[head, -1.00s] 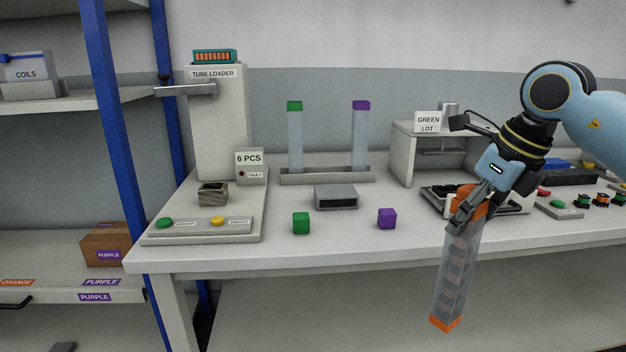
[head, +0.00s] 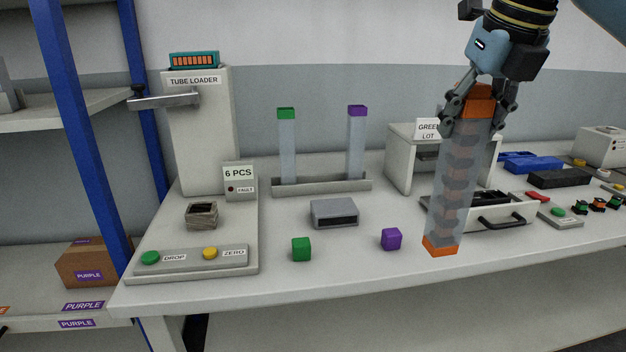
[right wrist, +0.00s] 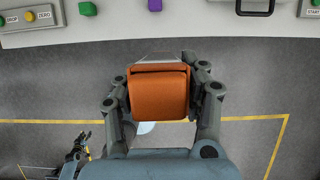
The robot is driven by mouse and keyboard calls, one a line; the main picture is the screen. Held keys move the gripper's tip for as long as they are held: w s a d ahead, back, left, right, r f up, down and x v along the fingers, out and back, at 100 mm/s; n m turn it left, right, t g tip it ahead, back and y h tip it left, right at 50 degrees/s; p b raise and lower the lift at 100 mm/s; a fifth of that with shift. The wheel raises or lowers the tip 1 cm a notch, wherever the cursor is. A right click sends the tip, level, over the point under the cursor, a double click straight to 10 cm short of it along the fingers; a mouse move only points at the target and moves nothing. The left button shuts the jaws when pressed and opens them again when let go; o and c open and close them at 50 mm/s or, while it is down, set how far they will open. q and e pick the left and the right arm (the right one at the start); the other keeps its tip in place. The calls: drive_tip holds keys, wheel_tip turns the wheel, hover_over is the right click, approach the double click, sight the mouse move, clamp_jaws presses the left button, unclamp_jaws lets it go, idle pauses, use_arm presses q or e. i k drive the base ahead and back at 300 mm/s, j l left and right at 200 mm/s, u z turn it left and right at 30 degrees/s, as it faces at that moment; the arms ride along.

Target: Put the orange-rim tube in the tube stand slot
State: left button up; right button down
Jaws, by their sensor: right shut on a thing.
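The orange-rim tube (head: 460,185) is clear, with orange ends and several dark pieces inside. My right gripper (head: 478,108) is shut on its upper orange end and holds it nearly upright. In the right wrist view the orange end (right wrist: 158,95) sits between the fingers, with floor around it. The grey tube stand (head: 320,186) is at the back of the table, left of the tube. A green-rim tube (head: 287,145) stands at its left and a purple-rim tube (head: 356,142) at its right, with a gap between. My left gripper (right wrist: 80,145) shows small in the right wrist view; its jaw state is unclear.
A grey box (head: 334,213), green cube (head: 301,249) and purple cube (head: 391,239) lie in front of the stand. The tube loader (head: 203,130) stands at left. The green lot housing (head: 400,165) and an open drawer (head: 490,212) are at right. Blue shelf posts stand far left.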

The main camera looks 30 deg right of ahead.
sight(321, 189)
drive_tip(key=i, duration=1.15)
